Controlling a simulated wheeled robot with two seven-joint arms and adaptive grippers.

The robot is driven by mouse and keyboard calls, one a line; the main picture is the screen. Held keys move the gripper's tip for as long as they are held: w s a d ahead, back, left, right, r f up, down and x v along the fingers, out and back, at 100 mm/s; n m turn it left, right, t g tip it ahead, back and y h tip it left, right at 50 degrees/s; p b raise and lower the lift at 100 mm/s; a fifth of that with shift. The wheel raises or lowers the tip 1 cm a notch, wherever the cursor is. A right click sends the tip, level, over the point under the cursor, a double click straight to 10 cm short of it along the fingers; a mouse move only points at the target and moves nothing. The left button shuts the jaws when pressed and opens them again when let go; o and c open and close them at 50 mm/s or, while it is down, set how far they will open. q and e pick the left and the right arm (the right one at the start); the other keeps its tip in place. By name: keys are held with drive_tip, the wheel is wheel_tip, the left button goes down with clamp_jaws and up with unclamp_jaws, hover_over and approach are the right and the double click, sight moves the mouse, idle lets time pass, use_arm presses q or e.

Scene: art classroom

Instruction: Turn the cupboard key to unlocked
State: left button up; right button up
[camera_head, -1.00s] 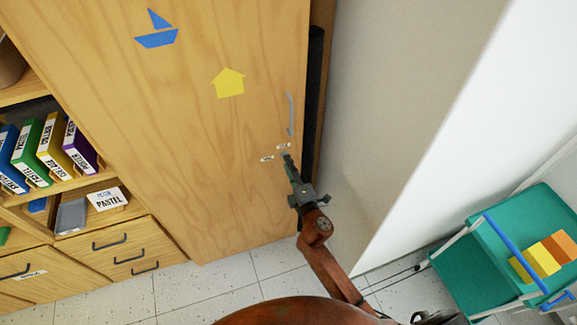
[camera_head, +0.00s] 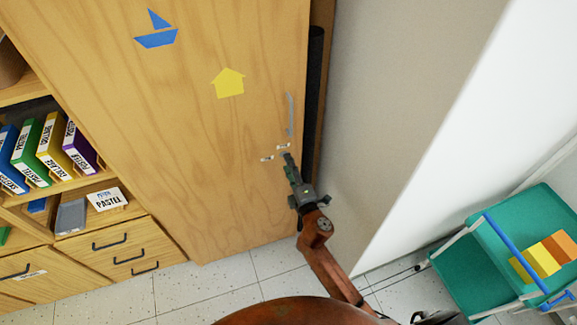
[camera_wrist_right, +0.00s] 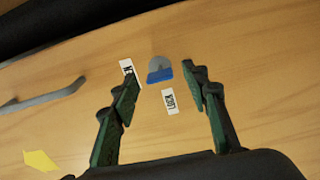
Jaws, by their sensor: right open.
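The cupboard door (camera_head: 200,140) is shut, pale wood. The key (camera_wrist_right: 160,75) shows a blue head in front of a round grey lock plate (camera_wrist_right: 158,61) in the right wrist view. White labels sit on either side of it, one at the left (camera_wrist_right: 127,67) and one below right (camera_wrist_right: 171,101). My right gripper (camera_wrist_right: 162,80) is open, its two green-and-black fingers on either side of the key with gaps visible. In the head view my right gripper (camera_head: 288,160) hides the key. My left gripper is not in view.
A grey door handle (camera_head: 290,115) is close above the lock. Blue boat and yellow house stickers are on the door. Shelves with coloured boxes (camera_head: 50,150) and drawers (camera_head: 120,250) stand left. A white wall and a teal cart (camera_head: 500,250) are right.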

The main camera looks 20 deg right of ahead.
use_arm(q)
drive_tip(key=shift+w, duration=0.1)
use_arm(e)
drive_tip(key=s, duration=1.1)
drive_tip(key=shift+s+d, duration=0.2)
drive_tip(key=shift+s, duration=0.2)
